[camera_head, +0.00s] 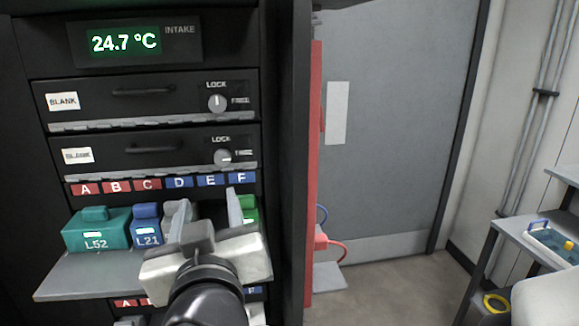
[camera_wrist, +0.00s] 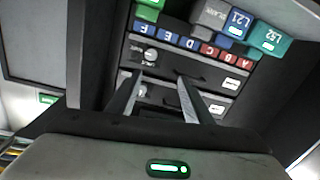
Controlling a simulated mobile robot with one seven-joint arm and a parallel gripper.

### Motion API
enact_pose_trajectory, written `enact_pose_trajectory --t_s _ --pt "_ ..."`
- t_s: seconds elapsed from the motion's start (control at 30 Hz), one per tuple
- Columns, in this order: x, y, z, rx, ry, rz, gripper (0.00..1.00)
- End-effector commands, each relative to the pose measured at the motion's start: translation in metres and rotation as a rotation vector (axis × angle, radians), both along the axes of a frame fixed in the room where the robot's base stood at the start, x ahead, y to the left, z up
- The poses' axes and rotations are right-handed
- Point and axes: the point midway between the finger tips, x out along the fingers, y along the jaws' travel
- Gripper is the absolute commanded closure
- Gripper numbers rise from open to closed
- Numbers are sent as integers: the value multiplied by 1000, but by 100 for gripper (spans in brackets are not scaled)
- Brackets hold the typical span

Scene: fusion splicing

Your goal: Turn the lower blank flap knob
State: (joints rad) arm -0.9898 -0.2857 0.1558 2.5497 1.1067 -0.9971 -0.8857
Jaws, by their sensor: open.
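The lower blank flap (camera_head: 120,149) is a black panel with a white BLANK label, a dark handle and a round grey knob (camera_head: 222,157) at its right. The knob's pale mark lies about level, towards the small lettering on the right. In the wrist view, which is upside down, this knob (camera_wrist: 150,55) shows just beyond the fingers. My gripper (camera_head: 205,210) is open and empty, below and in front of the flap. In the wrist view the gripper (camera_wrist: 158,78) has its fingers apart, with the knob beyond the left finger's tip. I see no contact.
The upper blank flap (camera_head: 85,98) has its own knob (camera_head: 216,103), mark upright. Below the A–F labels a shelf (camera_head: 85,277) holds a teal L52 block (camera_head: 95,232), a blue L21 block (camera_head: 146,228) and a green block (camera_head: 250,210). A dark panel edge (camera_head: 285,150) stands right of the rack.

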Motion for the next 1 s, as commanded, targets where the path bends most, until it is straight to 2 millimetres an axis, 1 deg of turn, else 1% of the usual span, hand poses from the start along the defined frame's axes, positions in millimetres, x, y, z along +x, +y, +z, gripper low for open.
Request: enact_pose_trajectory --t_s 0.03,0.17,0.27,0.37,0.43,0.47,0.5,0.8,1.0 --pt "-5 1 -5 -15 -13 -14 54" --pt "-7 -3 -4 -34 -34 -48 54" --pt "0 -2 -1 -37 -36 -54 54" --pt "12 0 1 -40 -33 -54 54" --pt "23 2 2 -41 -34 -53 54" --pt "29 4 -4 -35 -34 -55 54" --pt "38 6 -6 -33 -35 -55 54" --pt "103 22 -5 -33 -36 -54 54" --pt "139 30 -5 -33 -36 -52 54"
